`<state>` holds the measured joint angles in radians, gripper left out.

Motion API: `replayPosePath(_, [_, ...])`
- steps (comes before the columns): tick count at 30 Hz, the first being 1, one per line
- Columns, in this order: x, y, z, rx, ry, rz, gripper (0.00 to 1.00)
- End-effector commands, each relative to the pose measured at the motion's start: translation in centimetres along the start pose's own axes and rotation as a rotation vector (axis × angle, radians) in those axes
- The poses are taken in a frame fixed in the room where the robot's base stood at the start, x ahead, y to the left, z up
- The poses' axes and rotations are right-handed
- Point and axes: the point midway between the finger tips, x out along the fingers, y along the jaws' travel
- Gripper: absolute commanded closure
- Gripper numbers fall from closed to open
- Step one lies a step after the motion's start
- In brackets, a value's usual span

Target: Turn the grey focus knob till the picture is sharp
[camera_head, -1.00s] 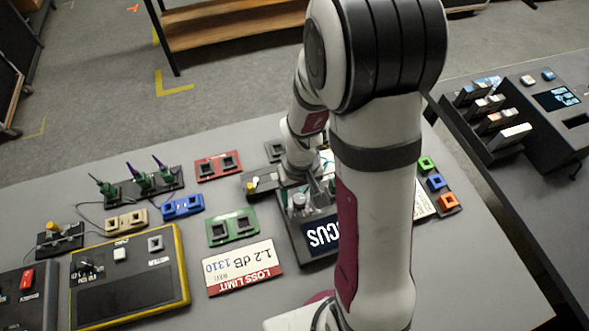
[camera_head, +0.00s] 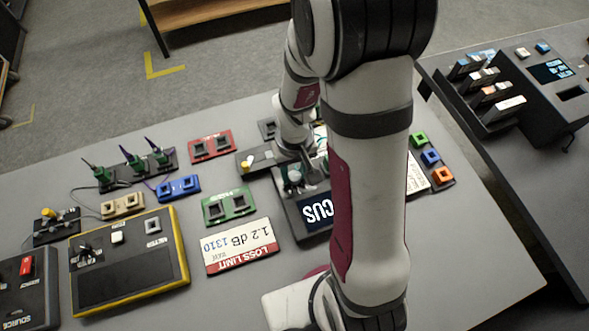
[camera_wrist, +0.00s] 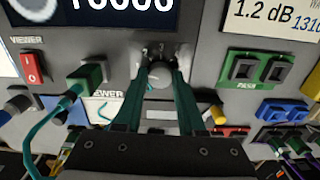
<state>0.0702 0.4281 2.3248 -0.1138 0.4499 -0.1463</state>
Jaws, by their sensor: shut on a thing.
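The grey focus knob (camera_wrist: 160,76) sits on the viewer's panel, between the two teal fingers of my gripper (camera_wrist: 163,66) in the wrist view. The fingers are shut on the knob from both sides. The viewer's dark screen (camera_wrist: 104,20) is cut off by the top of the wrist view, with large white letters partly in sight. In the head view the screen (camera_head: 317,211) shows part of an upside-down word with clear edges; my arm hides the rest.
A green plug (camera_wrist: 88,78) with a cable and a red switch (camera_wrist: 32,66) are left of the knob. A green two-port block (camera_wrist: 256,68) and the loss-limit card (camera_head: 238,246) stand beside the viewer. A yellow-edged meter box (camera_head: 128,262) is farther left.

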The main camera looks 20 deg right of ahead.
Motion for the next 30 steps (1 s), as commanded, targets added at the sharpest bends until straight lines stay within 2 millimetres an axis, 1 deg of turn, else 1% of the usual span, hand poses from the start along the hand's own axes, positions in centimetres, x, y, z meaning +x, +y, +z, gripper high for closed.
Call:
replayPosePath(5, [-0.04, 0.01, -0.01, 0.097, 0.000, 0.000, 1.00])
replayPosePath(21, [-0.05, 0.01, -0.02, 0.503, 0.001, 0.000, 1.00])
replayPosePath(30, [-0.06, 0.01, -0.02, 0.628, 0.001, 0.000, 1.00])
